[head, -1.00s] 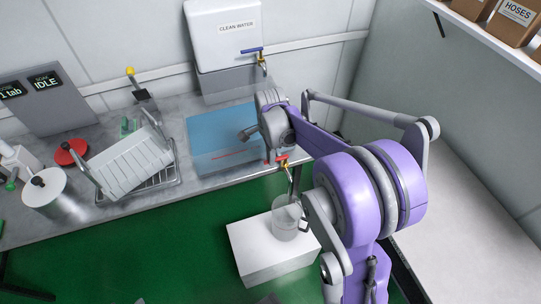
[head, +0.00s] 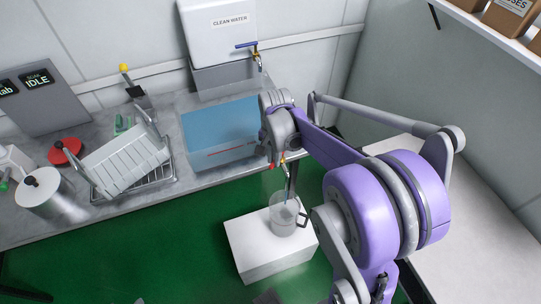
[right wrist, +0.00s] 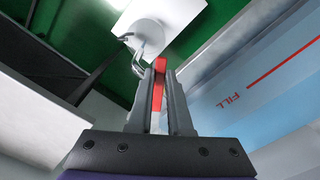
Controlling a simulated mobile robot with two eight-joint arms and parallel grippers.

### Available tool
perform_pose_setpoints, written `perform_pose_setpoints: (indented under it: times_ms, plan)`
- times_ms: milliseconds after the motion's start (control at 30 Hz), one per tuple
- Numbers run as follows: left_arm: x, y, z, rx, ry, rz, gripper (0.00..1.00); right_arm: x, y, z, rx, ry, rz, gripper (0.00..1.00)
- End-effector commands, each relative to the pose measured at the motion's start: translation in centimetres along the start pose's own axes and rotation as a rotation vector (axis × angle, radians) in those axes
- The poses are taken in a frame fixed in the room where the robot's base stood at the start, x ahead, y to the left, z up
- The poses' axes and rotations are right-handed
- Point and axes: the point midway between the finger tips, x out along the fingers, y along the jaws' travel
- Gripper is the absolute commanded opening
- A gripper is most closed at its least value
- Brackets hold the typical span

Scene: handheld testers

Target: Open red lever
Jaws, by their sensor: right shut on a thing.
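The red lever (right wrist: 158,88) stands between the fingers of my right gripper (right wrist: 160,74) in the right wrist view, and the fingers are shut on it. In the head view, a small part of the red lever (head: 271,165) shows under my right wrist, beside the brass tap (head: 283,158) at the blue tank's front. My wrist hides most of the fingers there. A clear jug (head: 284,214) with a dark handle stands below the tap. A thin bluish streak shows between tap and jug. My left gripper is not in view.
The jug stands on a white block (head: 262,262) on the green floor. The blue water tank (head: 215,135) with a red line sits on the counter. A dish rack (head: 130,165) and a steel pot (head: 48,195) are to the left. A white wall tank (head: 218,30) has a blue-lever tap.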

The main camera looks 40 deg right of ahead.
Motion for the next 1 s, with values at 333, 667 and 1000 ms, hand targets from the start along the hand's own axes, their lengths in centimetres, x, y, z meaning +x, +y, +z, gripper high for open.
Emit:
perform_pose_setpoints:
  times_ms: [333,667,1000]
  plan:
    - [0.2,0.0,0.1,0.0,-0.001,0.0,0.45,0.0,1.7,-0.3,-0.323,0.0,0.0,0.0]
    - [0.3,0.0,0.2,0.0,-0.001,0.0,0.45,0.0,2.9,-0.9,-0.577,0.0,0.0,0.0]
    - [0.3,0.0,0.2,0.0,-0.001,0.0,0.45,0.0,3.4,-1.3,-0.711,0.0,0.0,0.0]
